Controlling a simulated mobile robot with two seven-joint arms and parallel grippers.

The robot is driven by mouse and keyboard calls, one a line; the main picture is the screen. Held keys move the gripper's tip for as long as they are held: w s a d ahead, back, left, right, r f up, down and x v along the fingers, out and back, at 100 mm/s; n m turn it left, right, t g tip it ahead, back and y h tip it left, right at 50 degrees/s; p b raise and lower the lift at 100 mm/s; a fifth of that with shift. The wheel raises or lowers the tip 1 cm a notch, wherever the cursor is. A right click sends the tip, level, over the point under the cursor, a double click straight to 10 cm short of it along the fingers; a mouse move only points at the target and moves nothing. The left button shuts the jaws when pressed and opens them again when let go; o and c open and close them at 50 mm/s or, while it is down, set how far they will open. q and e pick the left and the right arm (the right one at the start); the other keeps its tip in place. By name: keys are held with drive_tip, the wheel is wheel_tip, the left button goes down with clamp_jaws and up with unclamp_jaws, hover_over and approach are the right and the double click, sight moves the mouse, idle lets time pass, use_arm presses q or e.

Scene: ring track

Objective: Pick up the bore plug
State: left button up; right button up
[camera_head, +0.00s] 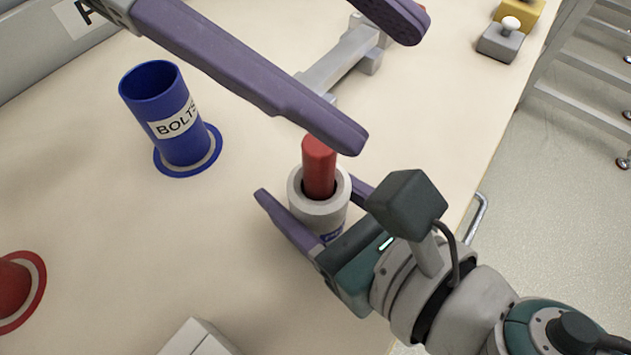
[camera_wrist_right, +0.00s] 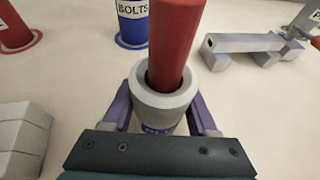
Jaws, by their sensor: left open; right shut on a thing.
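The red bore plug (camera_head: 319,166) stands upright in the bore of a light grey cylindrical housing (camera_head: 318,215) with a blue label. Its upper part sticks out above the rim; its lower end is hidden inside. It also shows large in the right wrist view (camera_wrist_right: 175,45). My right gripper (camera_head: 311,188) is shut on the grey housing, one purple finger on each side. My left gripper (camera_head: 385,82) is open and empty. Its long fingers reach in from the top, one fingertip just above and right of the plug in the picture.
A blue tube (camera_head: 160,100) labelled "BOLTS" stands to the left. A red round object (camera_head: 14,288) is at the left edge. A grey stand (camera_head: 345,60) lies behind my left fingers. White blocks (camera_head: 198,340) are at the bottom. A grey box with a white knob (camera_head: 500,42) is top right.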

sight(319, 195)
use_arm(q)
drive_tip(key=s+d+r+n+t+h, duration=0.2)
drive_tip(key=d+n+t+h, duration=0.1)
drive_tip(key=d+h, duration=0.15)
drive_tip(key=a+f+n+t+y, duration=0.8)
drive_tip(key=n+t, duration=0.3)
drive_tip(key=n, duration=0.4)
drive_tip(key=s+f+x, duration=0.1)
drive_tip(key=x, duration=0.6)
drive_tip(key=shift+w+d+f+h, duration=0.2)
drive_tip(key=shift+d+h, duration=0.1)
drive_tip(key=shift+h, duration=0.05)
clamp_jaws()
